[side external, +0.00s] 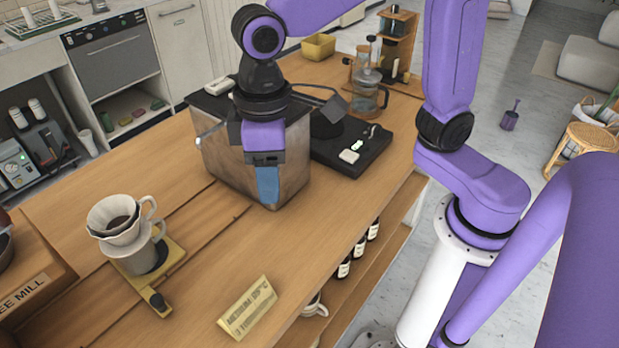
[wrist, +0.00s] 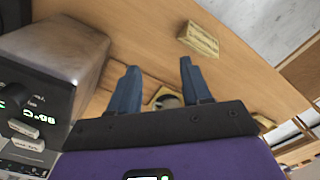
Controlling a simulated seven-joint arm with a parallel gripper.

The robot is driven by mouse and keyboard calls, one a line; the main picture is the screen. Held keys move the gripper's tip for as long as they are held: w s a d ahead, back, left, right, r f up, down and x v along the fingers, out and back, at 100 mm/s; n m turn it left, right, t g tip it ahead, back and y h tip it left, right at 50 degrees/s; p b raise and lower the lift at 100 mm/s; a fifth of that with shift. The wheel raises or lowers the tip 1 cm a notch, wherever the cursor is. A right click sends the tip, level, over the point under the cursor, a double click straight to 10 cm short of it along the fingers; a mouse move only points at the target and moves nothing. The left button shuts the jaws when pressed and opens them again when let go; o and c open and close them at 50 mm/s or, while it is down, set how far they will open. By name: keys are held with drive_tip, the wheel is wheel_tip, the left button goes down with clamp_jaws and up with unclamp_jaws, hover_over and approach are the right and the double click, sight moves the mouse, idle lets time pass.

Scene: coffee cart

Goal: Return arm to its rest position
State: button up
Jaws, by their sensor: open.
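My gripper (side external: 268,190) is above the wooden counter, pointing down in front of the metal box in the side view. In the wrist view its two blue fingers (wrist: 159,78) are spread apart with nothing held between them. My arm reaches over from the right.
A metal box (side external: 225,155) stands close beside my gripper; it also shows in the wrist view (wrist: 65,50). A black scale (side external: 348,165) and a glass pot (side external: 368,98) are behind. A white dripper (side external: 118,218) sits on a mug (side external: 145,250) at left. A yellow sign (side external: 247,308) stands in front.

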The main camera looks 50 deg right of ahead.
drive_tip(key=s+d+f+n, duration=0.2)
drive_tip(key=s+d, duration=0.4)
drive_tip(key=d, duration=0.3)
drive_tip(key=s+d+f+n, duration=0.2)
drive_tip(key=s+d, duration=0.4)
drive_tip(key=d, duration=0.3)
drive_tip(key=shift+f, duration=0.3)
